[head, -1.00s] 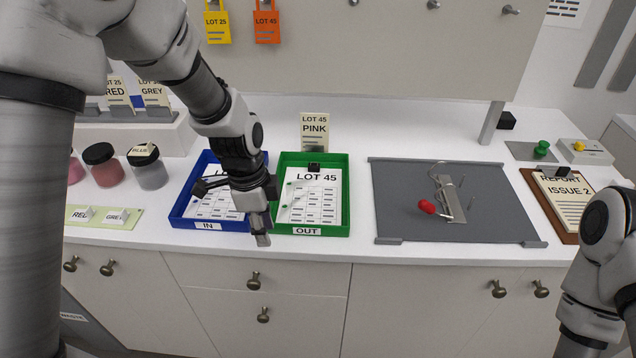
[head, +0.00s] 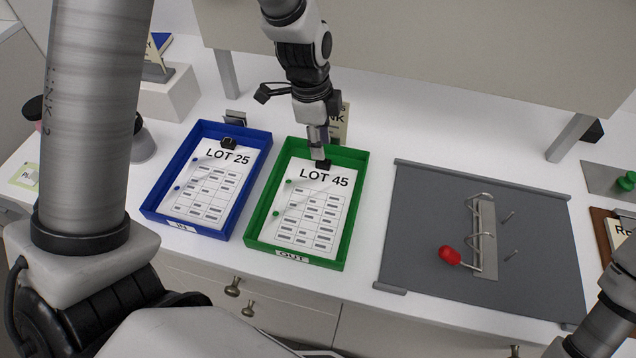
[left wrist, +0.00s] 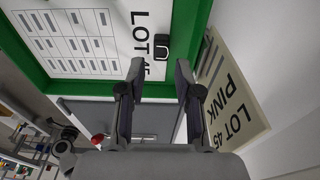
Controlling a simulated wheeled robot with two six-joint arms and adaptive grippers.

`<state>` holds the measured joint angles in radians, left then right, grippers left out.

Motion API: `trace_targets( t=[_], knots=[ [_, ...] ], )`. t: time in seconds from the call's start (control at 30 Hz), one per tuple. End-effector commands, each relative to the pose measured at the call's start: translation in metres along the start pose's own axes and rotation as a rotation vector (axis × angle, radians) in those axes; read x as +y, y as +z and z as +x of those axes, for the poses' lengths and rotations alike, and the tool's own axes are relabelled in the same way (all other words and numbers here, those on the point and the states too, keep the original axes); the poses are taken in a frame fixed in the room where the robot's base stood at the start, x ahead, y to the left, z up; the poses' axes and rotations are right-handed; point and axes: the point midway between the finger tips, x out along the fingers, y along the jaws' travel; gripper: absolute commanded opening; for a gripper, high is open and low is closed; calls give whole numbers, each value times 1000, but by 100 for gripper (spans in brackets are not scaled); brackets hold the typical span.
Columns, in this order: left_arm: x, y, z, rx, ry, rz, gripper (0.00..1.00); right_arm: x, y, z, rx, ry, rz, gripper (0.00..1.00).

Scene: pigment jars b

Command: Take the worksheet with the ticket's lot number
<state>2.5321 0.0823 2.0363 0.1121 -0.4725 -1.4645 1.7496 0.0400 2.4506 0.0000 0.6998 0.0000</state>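The LOT 45 worksheet (head: 314,208) lies in the green OUT tray (head: 254,224), with a black clip (head: 322,165) at its top edge. The LOT 25 worksheet (head: 210,182) lies in the blue IN tray (head: 161,184) to the left, also with a black clip. The ticket (left wrist: 232,92), reading LOT 45 PINK, stands behind the green tray and is mostly hidden by my arm in the head view. My left gripper (head: 319,150) is above the back edge of the green tray, close to the clip. In the left wrist view its fingers (left wrist: 157,82) are apart and empty.
A grey mat (head: 410,230) with a ring binder mechanism (head: 484,235) and red knob (head: 449,255) lies to the right. My right arm shows at the lower right. Bare white counter lies between green tray and mat.

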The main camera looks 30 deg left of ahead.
Motion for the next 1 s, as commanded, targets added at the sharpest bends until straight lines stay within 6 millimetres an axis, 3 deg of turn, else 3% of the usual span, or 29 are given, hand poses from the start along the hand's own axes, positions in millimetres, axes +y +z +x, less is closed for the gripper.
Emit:
trace_targets(
  t=[0.23,0.33,0.5,0.53,0.6,0.63,1.0],
  knots=[
    [0,1,42,-1,3,0,33,0,0,-11,1,0,0,0],
    [-1,1,51,-1,0,0,33,0,0,-11,1,0,0,0],
    [-1,1,52,-1,-1,1,33,0,0,-10,1,0,0,0],
    [-1,1,52,-1,-1,0,30,0,0,-10,1,0,0,0],
    [-1,1,52,-1,-1,0,5,0,0,-10,1,0,0,0],
    [-1,1,52,-1,-1,0,0,0,0,-10,1,0,0,0],
    [-1,1,51,0,-1,0,0,0,0,-10,1,0,0,0]
  ],
)
